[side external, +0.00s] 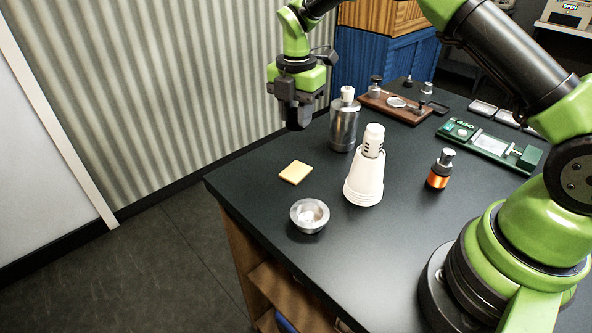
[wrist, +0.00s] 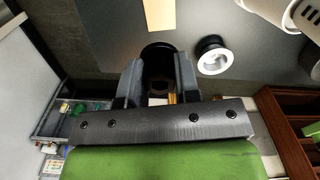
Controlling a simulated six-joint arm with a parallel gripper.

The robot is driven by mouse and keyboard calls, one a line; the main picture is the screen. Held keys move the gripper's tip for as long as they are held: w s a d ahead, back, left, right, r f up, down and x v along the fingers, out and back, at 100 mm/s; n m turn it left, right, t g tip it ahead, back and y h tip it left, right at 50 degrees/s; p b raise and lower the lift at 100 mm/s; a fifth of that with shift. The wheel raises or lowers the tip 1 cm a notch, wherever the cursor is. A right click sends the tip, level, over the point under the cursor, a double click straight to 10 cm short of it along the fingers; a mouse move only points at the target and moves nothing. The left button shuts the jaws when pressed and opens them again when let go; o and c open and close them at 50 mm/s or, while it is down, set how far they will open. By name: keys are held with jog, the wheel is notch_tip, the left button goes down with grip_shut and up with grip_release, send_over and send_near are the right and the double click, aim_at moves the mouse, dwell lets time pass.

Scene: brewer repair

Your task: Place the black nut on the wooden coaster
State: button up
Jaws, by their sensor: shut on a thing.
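The wooden coaster (side external: 295,172) is a small pale square lying bare on the dark tabletop near its left edge. In the wrist view the coaster (wrist: 159,14) shows at the top edge, just beyond the jaws. My gripper (side external: 297,112) is in the air, above the table's left edge area and higher than the coaster. In the wrist view my gripper (wrist: 157,84) is shut on the black nut (wrist: 157,50), a dark round piece between the fingers. In the side view the nut is hard to tell from the dark fingers.
A metal bowl (side external: 309,215) stands in front of the coaster. A white cone-shaped part (side external: 364,180) and a steel cylinder (side external: 343,128) stand to its right. An orange-banded part (side external: 439,170), a green tray (side external: 490,145) and a brown board (side external: 395,104) are farther off.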

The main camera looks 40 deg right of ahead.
aim_at(296, 171)
notch_tip(296, 171, down, 12)
jog(key=shift+r, duration=0.25)
jog(key=shift+f, duration=0.1)
jog(key=o, duration=1)
jog(key=shift+c, duration=0.2)
